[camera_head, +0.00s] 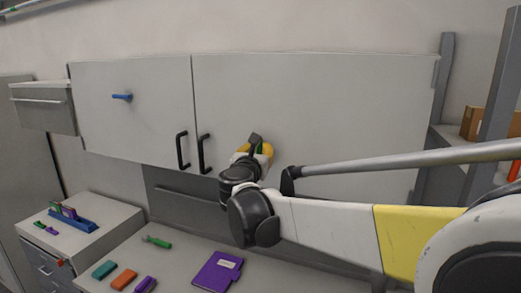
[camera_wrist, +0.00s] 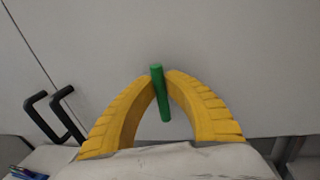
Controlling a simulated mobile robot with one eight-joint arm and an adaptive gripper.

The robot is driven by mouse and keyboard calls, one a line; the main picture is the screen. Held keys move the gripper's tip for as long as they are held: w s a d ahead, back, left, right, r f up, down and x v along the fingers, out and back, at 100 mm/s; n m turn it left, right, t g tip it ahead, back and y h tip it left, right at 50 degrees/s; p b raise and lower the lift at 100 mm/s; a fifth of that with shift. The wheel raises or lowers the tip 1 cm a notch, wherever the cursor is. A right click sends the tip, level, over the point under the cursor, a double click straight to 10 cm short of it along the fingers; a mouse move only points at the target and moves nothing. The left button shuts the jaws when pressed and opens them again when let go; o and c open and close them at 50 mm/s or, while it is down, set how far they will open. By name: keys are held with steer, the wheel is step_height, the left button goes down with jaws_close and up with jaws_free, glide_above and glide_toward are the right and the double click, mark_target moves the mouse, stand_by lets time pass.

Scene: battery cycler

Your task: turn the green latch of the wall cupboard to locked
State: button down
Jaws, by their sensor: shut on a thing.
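The wall cupboard (camera_head: 330,85) has two pale grey doors, both closed, with black handles (camera_head: 202,155) near the seam. The green latch (camera_wrist: 160,93) is a short bar on the right door. In the wrist view it stands nearly upright, its lower end tilted slightly right. My gripper (camera_wrist: 160,84) has its yellow fingers closed around the latch from both sides. In the head view my gripper (camera_head: 258,150) is against the right door and hides most of the latch. The left door carries a blue latch (camera_head: 122,97) lying roughly horizontal.
Below the cupboard is a counter (camera_head: 190,262) with a purple binder (camera_head: 217,269), a green-handled tool (camera_head: 157,242) and several small coloured blocks. A blue tray (camera_head: 72,222) stands at the left. Grey shelving with a cardboard box (camera_head: 472,123) is at the right.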

steer(key=m+b, duration=0.2)
steer(key=m, duration=0.1)
steer(key=m+b, duration=0.1)
steer(key=shift+s+d+f+m+t, duration=0.15)
steer(key=shift+d+f+m+t, duration=0.1)
steer(key=shift+m+t, duration=0.15)
steer(key=shift+s+d+f+m+h+b, duration=0.15)
steer(key=shift+m+h+b, duration=0.65)
steer(key=shift+m, duration=1.65)
steer(key=shift+w+d+f+m+h+b, duration=0.15)
steer(key=shift+m+h+b, duration=0.6)
steer(key=shift+m, duration=1.65)
steer(key=shift+s+d+f+m+h+b, duration=0.15)
steer(key=shift+m+h+b, duration=0.6)
steer(key=shift+m, duration=1.7)
steer(key=shift+a, duration=0.1)
steer(key=c, duration=1.4)
jaws_free()
steer(key=shift+f, duration=0.1)
